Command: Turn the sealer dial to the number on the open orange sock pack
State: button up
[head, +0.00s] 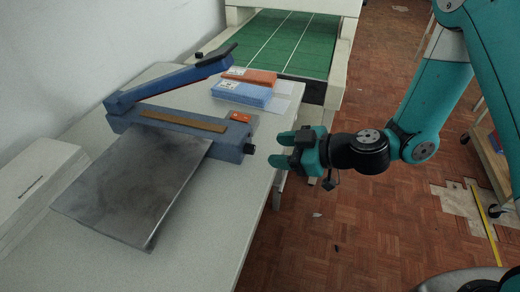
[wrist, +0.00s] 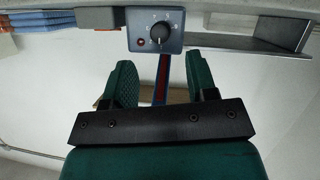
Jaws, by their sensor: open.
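The blue sealer (head: 190,125) lies on the white table with its arm raised. Its black dial (head: 249,149) is on the end face towards my gripper. In the wrist view the dial (wrist: 159,30) sits on a grey-blue panel with small white marks around it; the numbers are too small to read. My gripper (head: 281,150) is open and empty, a short way right of the dial. In the wrist view both green fingers stand short of the panel, with the dial between their lines. An orange sock pack (head: 255,76) lies behind the sealer; its label is not legible.
Blue packs (head: 241,93) lie in front of the orange one. A metal plate (head: 135,185) adjoins the sealer's near side. A white box (head: 38,190) stands at the left. A green-topped surface (head: 285,42) is at the back. The floor right of the table is mostly free.

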aim_at(254, 151)
jog(key=p+x, duration=0.1)
jog(key=x, duration=0.5)
jog(key=shift+a+f, duration=0.1)
jog(key=c, duration=0.9)
jog(key=m+g+b, duration=0.1)
jog(key=m+g, duration=0.1)
jog(key=m, duration=0.1)
jog(key=shift+w+f+g+y+b, duration=0.1)
jog(key=shift+w+g+y+b, duration=0.1)
jog(key=shift+g+y+b, duration=0.15)
jog(key=shift+m+g+y+b, duration=0.5)
jog(key=shift+m+g, duration=0.35)
jog(key=shift+m, duration=0.85)
